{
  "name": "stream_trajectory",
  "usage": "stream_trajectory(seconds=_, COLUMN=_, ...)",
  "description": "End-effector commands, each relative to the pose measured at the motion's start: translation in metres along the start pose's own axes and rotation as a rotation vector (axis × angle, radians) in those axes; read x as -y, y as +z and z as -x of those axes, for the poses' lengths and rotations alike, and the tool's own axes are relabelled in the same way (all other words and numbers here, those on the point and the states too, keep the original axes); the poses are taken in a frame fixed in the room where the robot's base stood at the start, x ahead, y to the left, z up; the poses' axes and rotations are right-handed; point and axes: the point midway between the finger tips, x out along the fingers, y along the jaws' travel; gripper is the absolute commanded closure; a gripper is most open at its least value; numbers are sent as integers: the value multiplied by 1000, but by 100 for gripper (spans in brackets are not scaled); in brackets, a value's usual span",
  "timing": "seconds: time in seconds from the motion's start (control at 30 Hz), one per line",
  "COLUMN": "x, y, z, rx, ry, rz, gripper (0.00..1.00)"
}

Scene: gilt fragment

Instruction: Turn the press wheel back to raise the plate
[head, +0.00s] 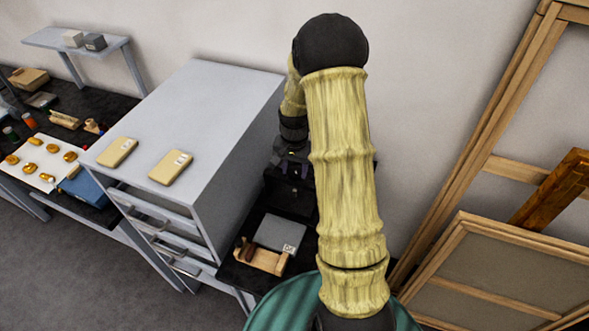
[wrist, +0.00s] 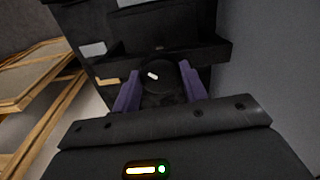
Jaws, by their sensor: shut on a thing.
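The press wheel (wrist: 156,73) is a round black knob with a short white mark, in the middle of the wrist view. My gripper (wrist: 159,84) has its two purple fingers on either side of the wheel and is shut on it. The dark press body (wrist: 180,52) stands behind the wheel. In the head view my arm hides much of the press, and the wheel cannot be made out there. I cannot tell the plate apart from the other dark parts.
A grey drawer cabinet (head: 215,110) with two tan blocks on top stands close left of my arm. A grey box (head: 280,233) and a small wooden rack (head: 262,258) lie on the dark bench in front. Wooden frames (head: 500,270) lean at the right.

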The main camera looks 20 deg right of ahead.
Motion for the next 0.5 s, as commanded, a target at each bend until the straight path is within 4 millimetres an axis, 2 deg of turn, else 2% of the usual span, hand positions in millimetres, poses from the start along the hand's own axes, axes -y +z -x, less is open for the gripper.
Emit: stream_trajectory(seconds=0.5, x=1, y=-2, z=2, rx=-6, ry=-2, rz=491, gripper=80)
